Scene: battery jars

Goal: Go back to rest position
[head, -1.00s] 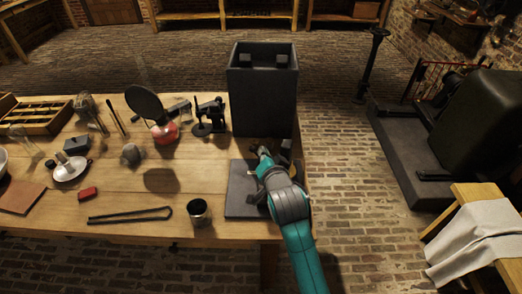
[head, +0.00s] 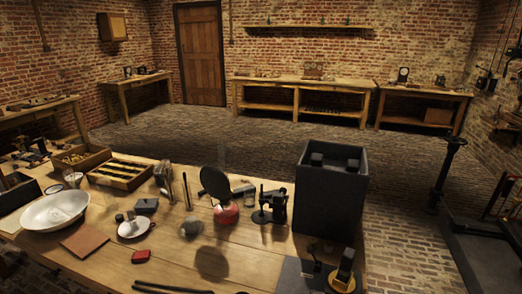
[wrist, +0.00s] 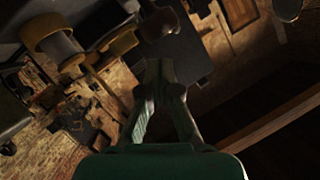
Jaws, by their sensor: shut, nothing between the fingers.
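My gripper (wrist: 160,78) shows in the wrist view with its two fingers together and nothing between them. It is not visible in the head view. The wrist view is tilted and dark. Beyond the fingertips lie a dark flat surface (wrist: 192,62) and brass-and-dark round pieces (wrist: 62,42) at the upper left. I cannot tell how far the fingers are from them. In the head view a dark mat (head: 292,280) lies at the table's near right, with a black-and-brass piece (head: 345,268) at its right side.
A tall dark open box (head: 328,205) stands at the right end of the wooden table (head: 180,262). A red-based round device (head: 226,212), a white basin (head: 55,211) and a wooden tray (head: 122,174) stand on it. Brick floor (head: 260,140) lies open behind.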

